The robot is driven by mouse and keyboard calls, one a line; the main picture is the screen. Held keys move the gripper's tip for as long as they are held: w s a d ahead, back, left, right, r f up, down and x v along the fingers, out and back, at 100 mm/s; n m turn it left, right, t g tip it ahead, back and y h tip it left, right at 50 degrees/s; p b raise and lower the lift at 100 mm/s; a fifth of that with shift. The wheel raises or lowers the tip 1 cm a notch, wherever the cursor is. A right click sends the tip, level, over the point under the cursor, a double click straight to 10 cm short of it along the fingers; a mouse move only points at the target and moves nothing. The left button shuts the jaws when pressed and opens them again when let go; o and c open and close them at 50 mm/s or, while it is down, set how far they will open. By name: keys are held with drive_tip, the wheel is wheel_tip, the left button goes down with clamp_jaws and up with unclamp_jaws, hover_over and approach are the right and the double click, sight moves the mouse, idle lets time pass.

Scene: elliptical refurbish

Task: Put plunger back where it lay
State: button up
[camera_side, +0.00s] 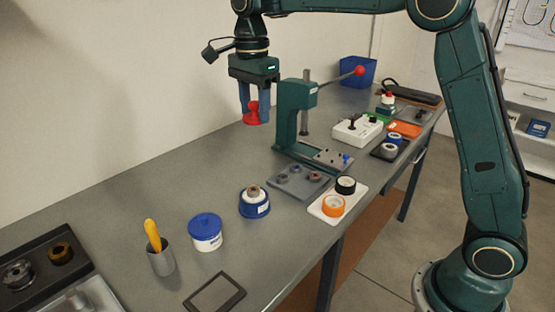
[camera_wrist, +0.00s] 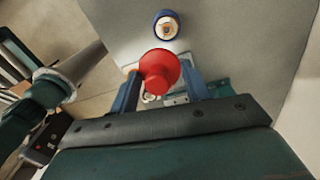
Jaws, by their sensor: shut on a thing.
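A red, flared piece, which looks like the plunger (camera_side: 252,116), is held between the blue fingers of my gripper (camera_side: 255,108). My gripper is shut on it above the grey bench, left of the green press (camera_side: 293,112). In the wrist view the red plunger (camera_wrist: 160,70) shows as a round flange with a knob, between the two fingers of my gripper (camera_wrist: 161,86). A blue round holder (camera_side: 254,203) with a brownish piece in its middle stands on the bench, lower and apart from the plunger; it also shows in the wrist view (camera_wrist: 165,26).
The press has a red-knobbed lever. A grey plate with dark rings (camera_side: 297,182) and a white tray with black and orange rings (camera_side: 322,206) lie in front. A blue-lidded tub (camera_side: 206,231) and a cup with a yellow handle (camera_side: 160,258) stand left.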

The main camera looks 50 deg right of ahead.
hover_over(299, 234)
wheel_tip(299, 234, down, 5)
drive_tip(key=shift+g, duration=0.3)
wheel_tip(299, 234, down, 16)
drive_tip(key=shift+w+d+f, duration=0.1)
drive_tip(key=shift+w+d, duration=0.05)
idle(0.5)
drive_tip(key=shift+f, duration=2.05)
drive_tip(key=shift+f, duration=0.15)
drive_tip(key=o, duration=1.1)
drive_tip(key=shift+c, duration=0.2)
